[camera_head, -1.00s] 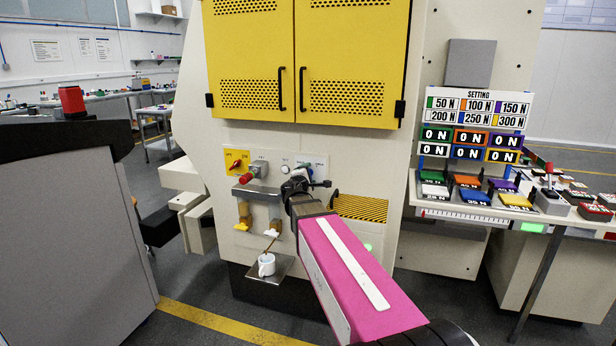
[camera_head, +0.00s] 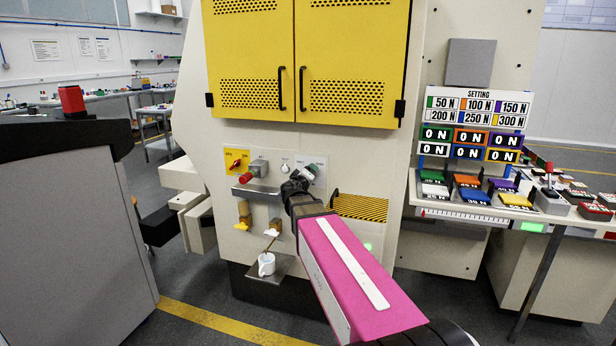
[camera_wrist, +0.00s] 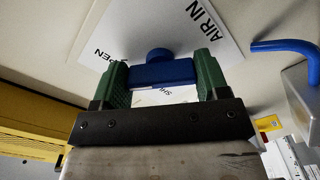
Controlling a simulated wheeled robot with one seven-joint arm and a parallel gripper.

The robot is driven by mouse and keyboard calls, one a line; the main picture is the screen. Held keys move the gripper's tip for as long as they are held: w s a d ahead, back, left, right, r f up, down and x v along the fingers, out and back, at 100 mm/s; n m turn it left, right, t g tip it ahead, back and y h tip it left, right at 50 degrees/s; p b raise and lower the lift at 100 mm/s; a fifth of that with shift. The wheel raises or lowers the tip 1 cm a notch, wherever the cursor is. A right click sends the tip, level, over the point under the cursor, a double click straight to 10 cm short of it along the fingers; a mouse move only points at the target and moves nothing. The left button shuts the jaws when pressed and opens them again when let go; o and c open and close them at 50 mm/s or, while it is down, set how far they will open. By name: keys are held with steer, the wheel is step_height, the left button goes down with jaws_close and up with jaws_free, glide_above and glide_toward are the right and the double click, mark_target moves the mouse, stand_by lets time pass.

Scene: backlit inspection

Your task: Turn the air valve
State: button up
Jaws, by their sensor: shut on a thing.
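The air valve's blue handle (camera_wrist: 162,73) shows in the wrist view, in front of a white label plate (camera_wrist: 150,30) that reads AIR IN, OPEN and a partly hidden word starting SH. My gripper (camera_wrist: 162,82) has its two green fingers on either side of the handle and is shut on it. The handle lies across the gap between the fingers. In the head view my gripper (camera_head: 297,184) is at the right part of the machine's panel, and it hides the valve there.
Left of my gripper are a red-handled grey box (camera_head: 259,168) and a yellow switch plate (camera_head: 236,160). A white cup (camera_head: 266,264) stands on a small shelf below. A striped guard (camera_head: 360,207) is close on the right. A blue bent bar (camera_wrist: 285,46) shows in the wrist view.

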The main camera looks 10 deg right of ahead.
steer(key=shift+f+m, duration=0.1)
steer(key=shift+m, duration=0.8)
steer(key=o, duration=0.9)
steer(key=shift+o, duration=0.2)
steer(key=shift+s+a, duration=0.1)
steer(key=shift+s, duration=0.05)
steer(key=v, duration=1)
steer(key=shift+s+a, duration=0.15)
steer(key=shift+s, duration=0.1)
